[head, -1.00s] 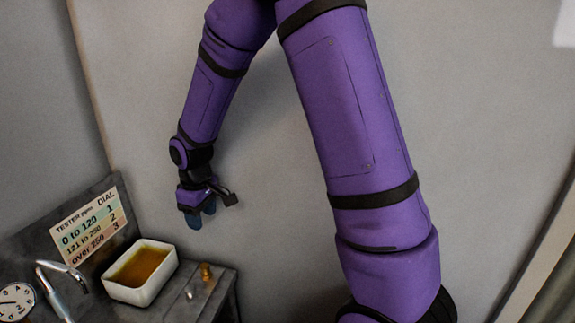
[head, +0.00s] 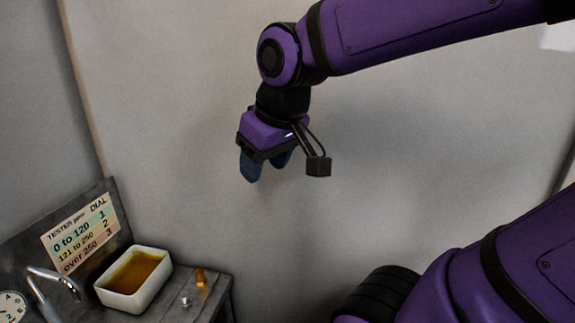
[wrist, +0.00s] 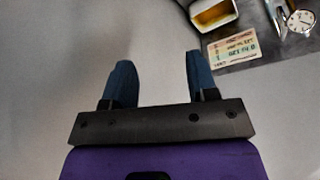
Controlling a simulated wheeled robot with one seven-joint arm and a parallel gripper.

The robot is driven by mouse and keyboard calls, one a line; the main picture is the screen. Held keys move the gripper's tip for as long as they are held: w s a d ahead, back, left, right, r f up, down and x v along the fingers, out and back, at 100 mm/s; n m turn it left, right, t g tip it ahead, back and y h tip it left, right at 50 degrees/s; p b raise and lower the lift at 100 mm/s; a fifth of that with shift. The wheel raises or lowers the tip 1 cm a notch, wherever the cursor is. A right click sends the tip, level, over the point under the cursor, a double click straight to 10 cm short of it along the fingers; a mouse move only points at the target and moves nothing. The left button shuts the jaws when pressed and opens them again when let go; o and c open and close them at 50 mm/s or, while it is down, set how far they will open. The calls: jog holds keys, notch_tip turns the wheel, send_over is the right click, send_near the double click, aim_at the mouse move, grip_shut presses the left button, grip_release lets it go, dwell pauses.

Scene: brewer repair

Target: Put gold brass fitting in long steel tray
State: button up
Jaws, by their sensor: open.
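My gripper (head: 265,168) hangs in the air above and to the right of the counter, fingers down, apart from everything. In the wrist view my gripper (wrist: 158,75) shows two blue fingers spread apart with nothing between them. The brass fitting is not seen in the wrist view. I see no long steel tray in either view.
The white basin (head: 159,293) holds amber liquid and also shows in the wrist view (wrist: 231,20). A tester chart (head: 82,236) leans behind it, with a curved metal spout (head: 60,278) and a round dial (head: 12,306) at left. The counter's right edge is near the fitting; bare wall lies beyond.

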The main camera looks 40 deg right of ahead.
jog(key=shift+m+t, duration=0.3)
jog(key=shift+m, duration=0.2)
jog(key=s, duration=0.5)
jog(key=shift+d+r, duration=0.25)
jog(key=shift+r, duration=0.15)
